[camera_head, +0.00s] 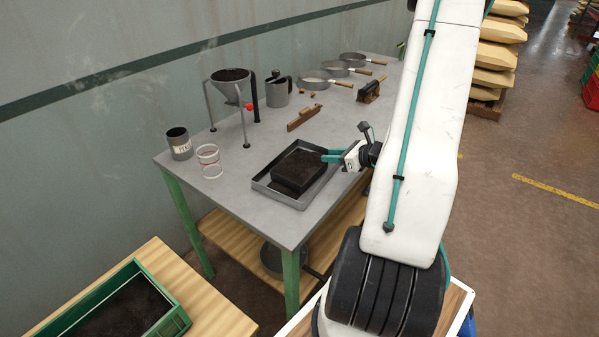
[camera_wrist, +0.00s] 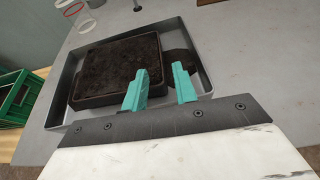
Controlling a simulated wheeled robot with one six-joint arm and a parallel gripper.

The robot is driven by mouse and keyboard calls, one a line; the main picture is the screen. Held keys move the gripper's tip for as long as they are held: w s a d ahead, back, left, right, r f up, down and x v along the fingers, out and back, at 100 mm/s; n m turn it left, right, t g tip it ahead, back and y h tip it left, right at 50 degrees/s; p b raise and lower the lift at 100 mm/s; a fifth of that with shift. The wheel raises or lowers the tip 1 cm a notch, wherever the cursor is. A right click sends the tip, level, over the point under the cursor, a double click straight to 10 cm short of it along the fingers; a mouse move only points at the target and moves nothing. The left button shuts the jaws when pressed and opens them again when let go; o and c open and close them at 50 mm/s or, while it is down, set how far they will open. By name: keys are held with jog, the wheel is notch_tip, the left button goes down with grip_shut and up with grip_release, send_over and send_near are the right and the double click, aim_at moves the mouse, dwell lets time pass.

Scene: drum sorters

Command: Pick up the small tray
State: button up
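The small tray (camera_head: 298,186) is black, square and filled with dark soil. It sits inside a larger, shallow grey tray (camera_head: 262,186) on the grey table. It also shows in the wrist view (camera_wrist: 100,97). My gripper (camera_head: 331,155) is at the small tray's right side, with its teal fingers pointing at it. In the wrist view my gripper (camera_wrist: 160,82) is open, with a clear gap between the fingers. The left finger overlaps the small tray's near right corner. I cannot tell whether its rim lies between the fingers or whether they touch it.
A glass jar (camera_head: 209,161) and a labelled dark cup (camera_head: 179,144) stand left of the trays. A funnel on a stand (camera_head: 232,90), a metal can (camera_head: 278,92), a wooden brush (camera_head: 303,117) and several sieves (camera_head: 315,81) stand behind. A green crate (camera_head: 170,318) holds soil.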

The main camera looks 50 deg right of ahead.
aim_at(300, 169)
jog(key=x, duration=0.5)
jog(key=shift+w, duration=0.35)
grip_shut()
